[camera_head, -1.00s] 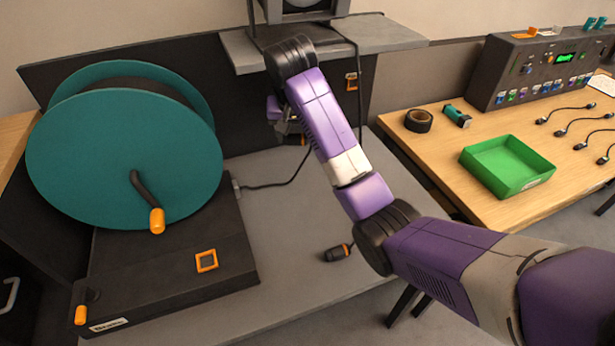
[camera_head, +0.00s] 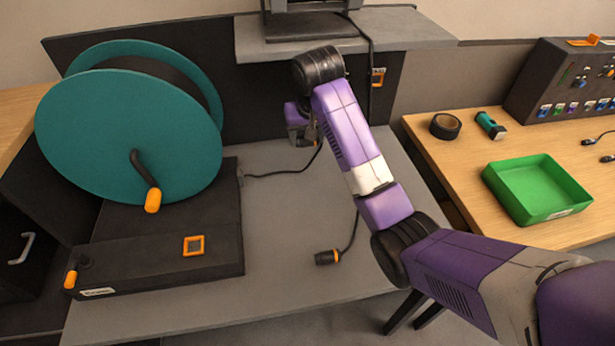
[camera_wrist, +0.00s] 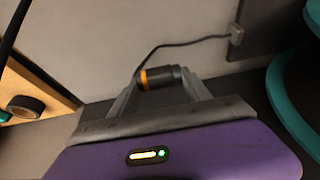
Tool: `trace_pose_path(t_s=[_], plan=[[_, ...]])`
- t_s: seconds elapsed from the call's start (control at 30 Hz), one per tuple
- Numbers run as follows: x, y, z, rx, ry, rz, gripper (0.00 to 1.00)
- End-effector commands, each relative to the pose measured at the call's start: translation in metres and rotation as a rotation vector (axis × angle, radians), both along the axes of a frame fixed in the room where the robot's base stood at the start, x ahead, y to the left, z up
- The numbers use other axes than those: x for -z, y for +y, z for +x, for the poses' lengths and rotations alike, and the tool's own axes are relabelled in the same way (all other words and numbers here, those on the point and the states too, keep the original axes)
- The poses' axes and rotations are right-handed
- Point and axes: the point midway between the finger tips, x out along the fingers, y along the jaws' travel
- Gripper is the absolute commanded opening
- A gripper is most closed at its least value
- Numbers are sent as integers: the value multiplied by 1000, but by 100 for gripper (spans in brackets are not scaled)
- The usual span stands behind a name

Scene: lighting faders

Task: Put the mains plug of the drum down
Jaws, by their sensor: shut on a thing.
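The mains plug of the drum is a black plug with an orange ring; it shows in the wrist view (camera_wrist: 163,77). My gripper (camera_wrist: 162,84) is shut on it, one finger on each side. Its dark cable runs to a grey fitting on the drum's base. In the head view my gripper (camera_head: 303,127) is above the grey worktop (camera_head: 285,215), right of the drum, and mostly hides the plug. The teal cable drum (camera_head: 125,140) stands on a black base at left. I cannot tell the plug's height above the worktop.
A second black plug with an orange ring (camera_head: 327,257) lies near the worktop's front. An orange-framed socket (camera_head: 378,77) is on the back panel under a raised shelf (camera_head: 410,30). At right, a wooden table holds a green tray (camera_head: 540,190) and black tape (camera_head: 445,126).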

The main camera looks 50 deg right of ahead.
Motion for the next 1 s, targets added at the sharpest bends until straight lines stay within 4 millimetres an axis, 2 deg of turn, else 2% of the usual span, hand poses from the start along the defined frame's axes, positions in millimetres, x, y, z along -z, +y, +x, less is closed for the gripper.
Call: trace_pose_path(t_s=[0.03, 0.2, 0.4, 0.63, 0.87, 1.0], plan=[[14, 1, -1, 0, 5, 2, 8], [56, 0, -1, 1, 4, 2, 8], [93, 0, -1, 2, 1, 0, 8], [111, 0, 0, 0, 1, 0, 8], [143, 0, -1, 0, 1, 0, 8], [148, 0, 0, 1, -2, -1, 8]])
